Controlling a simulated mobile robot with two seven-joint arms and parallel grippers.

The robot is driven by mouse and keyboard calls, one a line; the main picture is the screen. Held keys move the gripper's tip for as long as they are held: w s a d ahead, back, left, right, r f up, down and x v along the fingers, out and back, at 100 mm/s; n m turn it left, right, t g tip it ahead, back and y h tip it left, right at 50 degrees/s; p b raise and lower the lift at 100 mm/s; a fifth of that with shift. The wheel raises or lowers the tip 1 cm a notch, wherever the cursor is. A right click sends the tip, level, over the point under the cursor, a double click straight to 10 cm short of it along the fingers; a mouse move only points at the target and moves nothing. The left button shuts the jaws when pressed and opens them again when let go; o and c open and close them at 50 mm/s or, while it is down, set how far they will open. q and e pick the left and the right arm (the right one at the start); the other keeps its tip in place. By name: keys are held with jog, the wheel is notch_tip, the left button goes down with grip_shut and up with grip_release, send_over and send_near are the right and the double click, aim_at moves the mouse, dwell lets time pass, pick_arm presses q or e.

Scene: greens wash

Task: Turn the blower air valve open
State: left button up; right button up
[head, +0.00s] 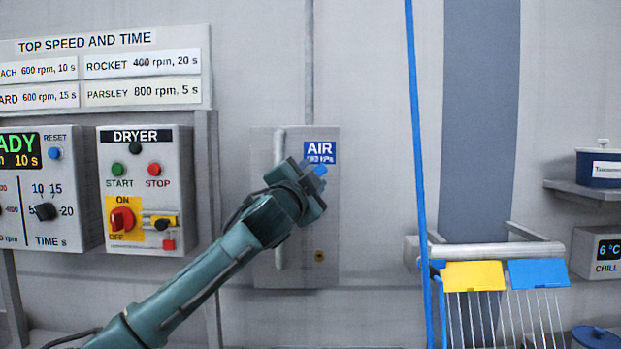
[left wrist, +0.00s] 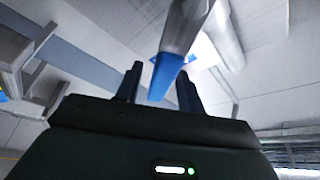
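The air panel (head: 325,270) is a grey plate on the wall with a blue AIR sign (head: 320,152). The blue valve handle (head: 320,170) shows only as a small tip below the sign; my left gripper (head: 312,180) hides the rest. In the left wrist view the blue handle (left wrist: 162,78) extends from a grey metal part (left wrist: 187,25) and reaches between the two dark fingers of my left gripper (left wrist: 158,88). The fingers are apart, with a gap at the left finger; contact with the right finger is unclear. My right gripper is not in view.
A grey vertical pipe (head: 280,250) runs beside the gripper. The dryer box (head: 148,185) with its red-yellow switch is to the left. A blue vertical pole (head: 416,120) and a wire basket with yellow (head: 473,276) and blue flaps are to the right.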

pick_arm(q)
jog(key=shift+o, duration=0.2)
jog(key=shift+s, duration=0.1)
jog(key=b+v, duration=0.3)
jog(key=v, duration=1)
jog(key=shift+b, duration=0.3)
jog(key=shift+c, duration=0.2)
